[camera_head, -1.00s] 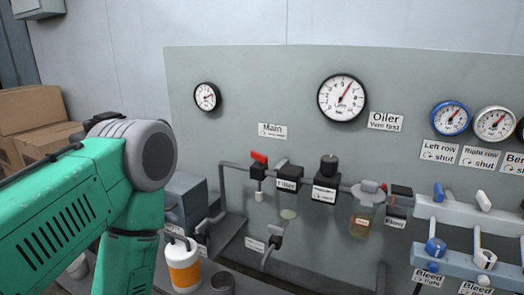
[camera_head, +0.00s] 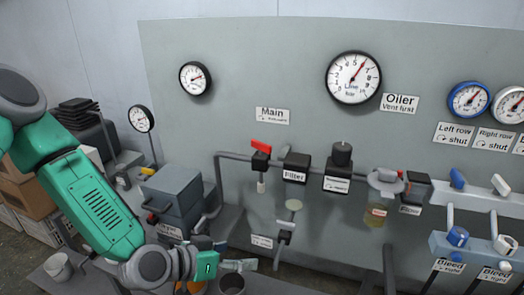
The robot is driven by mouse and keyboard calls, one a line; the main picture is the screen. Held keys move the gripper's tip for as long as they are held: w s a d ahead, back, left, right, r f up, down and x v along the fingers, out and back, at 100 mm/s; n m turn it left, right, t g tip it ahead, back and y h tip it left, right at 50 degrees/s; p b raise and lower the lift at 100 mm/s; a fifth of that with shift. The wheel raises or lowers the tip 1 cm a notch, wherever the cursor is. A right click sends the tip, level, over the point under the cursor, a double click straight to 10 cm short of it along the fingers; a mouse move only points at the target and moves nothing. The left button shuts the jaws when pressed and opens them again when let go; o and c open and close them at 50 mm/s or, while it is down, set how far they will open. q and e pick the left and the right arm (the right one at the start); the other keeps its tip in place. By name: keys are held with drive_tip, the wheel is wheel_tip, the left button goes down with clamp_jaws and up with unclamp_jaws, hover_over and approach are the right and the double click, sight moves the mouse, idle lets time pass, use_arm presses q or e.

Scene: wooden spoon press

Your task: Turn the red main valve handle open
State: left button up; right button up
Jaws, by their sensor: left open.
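The red main valve handle (camera_head: 261,145) sits on a black valve body in the grey pipe, below the "Main" label (camera_head: 272,116). It lies slightly tilted, close to in line with the pipe. My left gripper (camera_head: 240,265) is low in the head view, below and a little left of the handle, pointing right. It is open, apart from the handle, and nothing shows between its fingers. My right gripper is not in view.
Right of the valve are a filter (camera_head: 296,167), a regulator (camera_head: 338,168) and an oiler bowl (camera_head: 376,216). A dark cup (camera_head: 231,284) is close below my left gripper. A grey box (camera_head: 174,196) stands left of the pipe.

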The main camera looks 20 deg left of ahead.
sight(260, 147)
use_arm(q)
drive_tip(key=w+a+r+m+t, duration=0.1)
drive_tip(key=w+a+r+t, duration=0.2)
drive_tip(key=w+r, duration=0.35)
drive_tip(key=w+a+r+t, duration=0.4)
drive_tip(key=r, duration=0.6)
drive_tip(key=shift+h, duration=0.3)
drive_tip(key=x, duration=1.1)
drive_tip(key=shift+w+d+f, duration=0.1)
drive_tip(key=shift+d+f, duration=0.1)
drive_tip(key=shift+d, duration=0.35)
drive_tip(key=shift+w+d, duration=0.2)
drive_tip(key=shift+w, duration=0.45)
drive_tip(key=shift+w+d, duration=0.1)
drive_tip(key=shift+d, duration=0.1)
drive_tip(key=shift+p, duration=0.3)
drive_tip(key=c, duration=1.2)
